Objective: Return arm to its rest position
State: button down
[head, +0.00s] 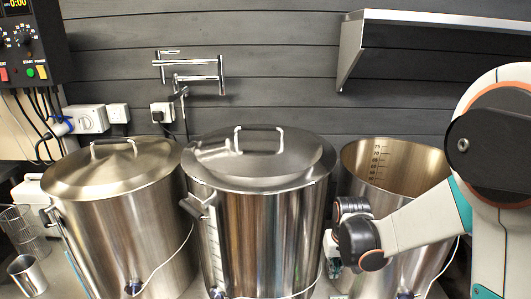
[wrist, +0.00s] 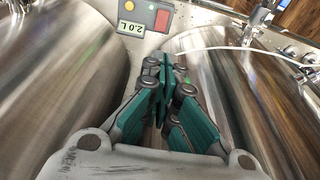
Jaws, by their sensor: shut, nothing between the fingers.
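My arm reaches in from the right in the head view, in front of the right-hand pot. My gripper (wrist: 166,75) shows in the wrist view with its green-sided fingers together and nothing between them. It hangs in the gap between two steel pots, apart from both as far as I can tell. In the head view my gripper is mostly hidden behind the black wrist joint, near the front of the middle pot's right side.
A lidded pot (head: 135,220) stands left, another lidded pot (head: 265,225) in the middle, and an open pot (head: 355,185) at right. A control panel (wrist: 147,18) reads "2.0 L". A folding tap (head: 190,75) and a shelf (head: 440,20) are on the wall. A steel cup (head: 28,277) stands at left.

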jog(key=s+r+t, duration=0.2)
jog(key=s+r, duration=0.7)
jog(key=r, duration=0.5)
jog(key=s+r+t, duration=0.3)
jog(key=s+r, duration=0.1)
jog(key=s, duration=0.8)
jog(key=shift+s+r, duration=0.2)
jog(key=shift+r, duration=0.1)
